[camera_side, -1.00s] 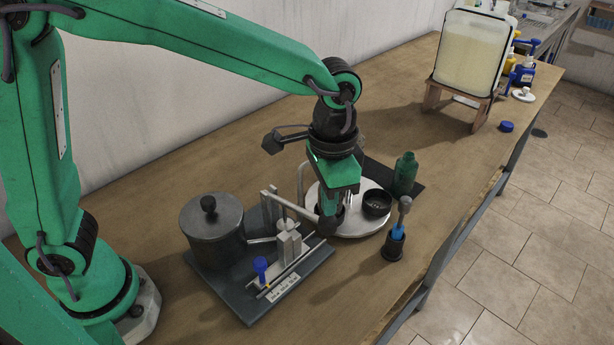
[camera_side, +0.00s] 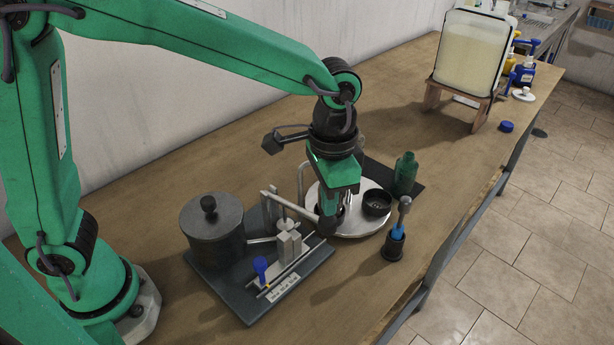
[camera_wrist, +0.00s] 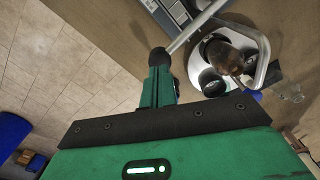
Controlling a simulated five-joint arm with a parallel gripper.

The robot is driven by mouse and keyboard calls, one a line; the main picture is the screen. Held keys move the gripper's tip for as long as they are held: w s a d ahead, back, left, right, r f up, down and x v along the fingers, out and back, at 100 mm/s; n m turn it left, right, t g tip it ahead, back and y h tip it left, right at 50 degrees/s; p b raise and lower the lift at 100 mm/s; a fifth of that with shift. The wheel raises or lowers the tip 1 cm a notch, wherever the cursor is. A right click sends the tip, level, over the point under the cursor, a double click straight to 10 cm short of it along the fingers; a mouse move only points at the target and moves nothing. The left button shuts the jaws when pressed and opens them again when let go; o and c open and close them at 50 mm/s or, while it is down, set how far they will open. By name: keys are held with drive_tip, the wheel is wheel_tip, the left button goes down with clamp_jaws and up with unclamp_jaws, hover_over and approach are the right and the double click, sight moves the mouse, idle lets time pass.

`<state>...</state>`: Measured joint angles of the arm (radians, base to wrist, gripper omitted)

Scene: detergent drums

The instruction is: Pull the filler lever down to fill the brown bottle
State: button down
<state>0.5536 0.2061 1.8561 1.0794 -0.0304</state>
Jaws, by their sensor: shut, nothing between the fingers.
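The filler lever is a metal rod (camera_side: 291,205) running from the filler's frame to a dark knob (camera_side: 331,233). In the wrist view the rod (camera_wrist: 194,28) ends at the same dark knob (camera_wrist: 158,57). My gripper (camera_side: 338,213) points down at the knob end, with its fingers shut and empty. In the wrist view its fingers (camera_wrist: 160,84) meet the knob, apparently touching it. A brown, rounded shape, probably the brown bottle (camera_wrist: 226,58), stands inside a metal loop in the wrist view. In the side view my gripper hides it.
A lidded metal pot (camera_side: 211,230) and a blue clip-like part (camera_side: 261,266) are on the filler's base plate (camera_side: 245,308). A round silver plate (camera_side: 357,228) holds a black cup (camera_side: 377,203). A green bottle (camera_side: 405,174) and a blue-and-grey tool in a black holder (camera_side: 395,244) stand close right.

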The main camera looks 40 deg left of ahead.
sight(334, 224)
drive_tip(key=shift+f, duration=0.4)
drive_tip(key=shift+f, duration=0.35)
drive_tip(key=shift+f, duration=0.25)
drive_tip(key=shift+d+f, duration=0.35)
drive_tip(key=shift+f, duration=0.5)
drive_tip(key=shift+d+f, duration=0.3)
drive_tip(key=shift+f, duration=0.55)
drive_tip(key=shift+d+f, duration=0.1)
drive_tip(key=shift+f, duration=4)
